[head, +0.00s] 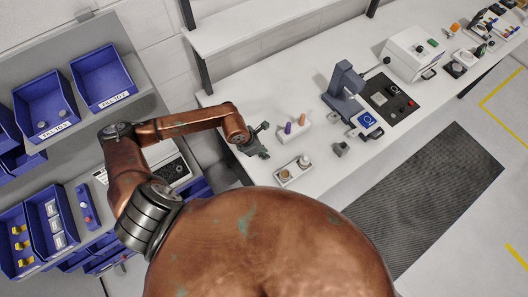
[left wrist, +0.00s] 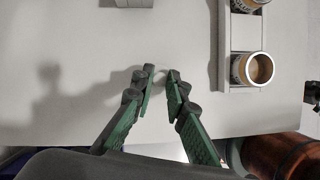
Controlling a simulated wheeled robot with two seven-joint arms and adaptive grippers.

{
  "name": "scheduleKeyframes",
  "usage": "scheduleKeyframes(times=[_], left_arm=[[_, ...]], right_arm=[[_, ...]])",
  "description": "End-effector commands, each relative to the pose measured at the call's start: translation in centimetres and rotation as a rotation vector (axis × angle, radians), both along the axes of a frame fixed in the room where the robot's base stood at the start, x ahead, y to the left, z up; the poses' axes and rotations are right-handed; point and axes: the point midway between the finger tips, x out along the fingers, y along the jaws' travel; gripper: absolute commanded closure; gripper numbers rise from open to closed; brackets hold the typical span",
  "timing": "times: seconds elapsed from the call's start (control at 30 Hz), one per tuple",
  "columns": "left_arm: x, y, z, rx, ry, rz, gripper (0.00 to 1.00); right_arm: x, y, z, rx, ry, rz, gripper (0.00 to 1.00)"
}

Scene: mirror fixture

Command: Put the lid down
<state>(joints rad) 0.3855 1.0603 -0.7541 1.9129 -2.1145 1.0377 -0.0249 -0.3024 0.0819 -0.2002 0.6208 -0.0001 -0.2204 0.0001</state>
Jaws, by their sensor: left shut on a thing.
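My left gripper (head: 258,142) is over the near left part of the white bench, left of a small white tray (head: 281,184) that holds two jars. In the left wrist view my left gripper (left wrist: 161,74) has its fingertips close together on something thin and pale. I take this to be the lid, though its outline hardly shows against the white bench. One jar (left wrist: 253,69) appears open at the top, with tan contents, and stands in the tray to the right of the fingertips. A second jar (left wrist: 248,4) is cut by the frame's top edge. My right gripper is out of view.
A white block (head: 291,133) with a purple and an orange piece stands behind the tray. A blue-grey press (head: 345,84) is farther right. Blue bins (head: 102,76) hang on the left. The bench's front edge runs close to the tray.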

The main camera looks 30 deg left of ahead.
Motion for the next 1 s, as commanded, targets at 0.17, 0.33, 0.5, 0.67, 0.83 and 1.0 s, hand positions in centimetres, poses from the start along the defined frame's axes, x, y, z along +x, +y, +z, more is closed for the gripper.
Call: scheduleKeyframes(times=[0.17, 0.33, 0.5, 0.67, 0.83, 1.0], left_arm=[[0.0, -0.1, -0.2, -0.001, -0.002, -0.001, 0.96], [0.0, -0.1, -0.5, 0.0, -0.001, -0.001, 0.96], [0.0, 0.0, -0.4, 0.0, -0.001, -0.001, 0.77], [0.0, 0.0, -0.4, 0.0, -0.001, -0.001, 0.69], [0.0, 0.0, -0.4, 0.0, -0.002, -0.001, 0.69], [0.0, 0.1, 0.3, 0.001, -0.003, -0.001, 0.69]], right_arm=[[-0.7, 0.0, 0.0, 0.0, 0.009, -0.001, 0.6], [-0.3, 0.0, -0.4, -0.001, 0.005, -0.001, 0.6], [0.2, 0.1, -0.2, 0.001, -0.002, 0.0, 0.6], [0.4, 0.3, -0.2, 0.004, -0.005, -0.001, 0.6], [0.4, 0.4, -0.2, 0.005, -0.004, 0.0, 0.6], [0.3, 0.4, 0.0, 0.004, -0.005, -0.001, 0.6]])
